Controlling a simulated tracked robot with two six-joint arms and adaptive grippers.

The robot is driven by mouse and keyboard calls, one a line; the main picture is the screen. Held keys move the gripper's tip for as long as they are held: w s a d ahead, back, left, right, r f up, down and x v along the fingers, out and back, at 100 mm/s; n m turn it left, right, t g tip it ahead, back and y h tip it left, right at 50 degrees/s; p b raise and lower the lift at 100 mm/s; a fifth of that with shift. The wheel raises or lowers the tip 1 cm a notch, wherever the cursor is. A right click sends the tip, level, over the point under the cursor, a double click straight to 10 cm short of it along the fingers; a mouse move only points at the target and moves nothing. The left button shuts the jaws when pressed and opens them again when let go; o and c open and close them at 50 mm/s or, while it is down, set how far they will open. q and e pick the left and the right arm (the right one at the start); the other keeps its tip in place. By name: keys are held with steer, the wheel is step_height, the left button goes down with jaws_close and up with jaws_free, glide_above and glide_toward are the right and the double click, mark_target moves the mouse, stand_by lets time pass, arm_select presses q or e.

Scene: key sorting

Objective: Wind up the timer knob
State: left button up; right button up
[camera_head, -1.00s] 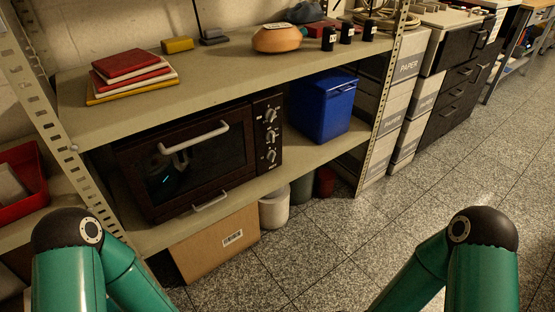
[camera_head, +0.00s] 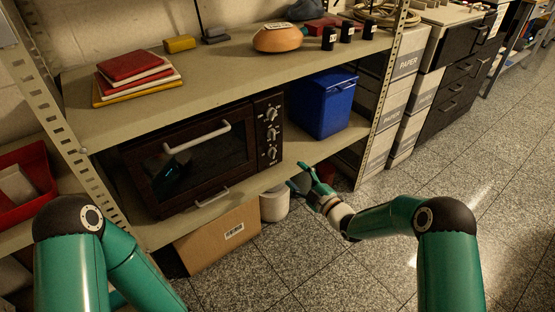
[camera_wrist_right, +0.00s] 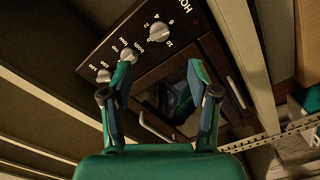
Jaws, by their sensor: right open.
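The dark oven (camera_head: 190,160) stands on the lower shelf, with three silver knobs in a column on its right-hand panel. In the right wrist view, the knob with single-figure marks and a 10 (camera_wrist_right: 158,31), which looks like the timer knob, lies beyond the fingertips. A middle knob (camera_wrist_right: 128,55) and a knob with marks such as 120 and 150 (camera_wrist_right: 103,75) are lower left. My right gripper (camera_head: 301,176) is open and empty, in front of the shelf edge, right of and below the knobs; it also shows in the right wrist view (camera_wrist_right: 158,74). My left gripper is out of view.
A blue bin (camera_head: 323,104) stands right of the oven. The upper shelf (camera_head: 215,62) overhangs the oven and carries books, an orange rounded object (camera_head: 277,38) and small black containers. A cardboard box (camera_head: 218,238) and white tub (camera_head: 274,204) are below. Floor is clear on the right.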

mark_target(273, 153)
steer(key=b+x, duration=0.2)
steer(key=x, duration=0.8)
steer(key=shift+w+a, duration=0.2)
steer(key=shift+w, duration=0.1)
steer(key=shift+f, duration=0.1)
steer(key=c, duration=1.1)
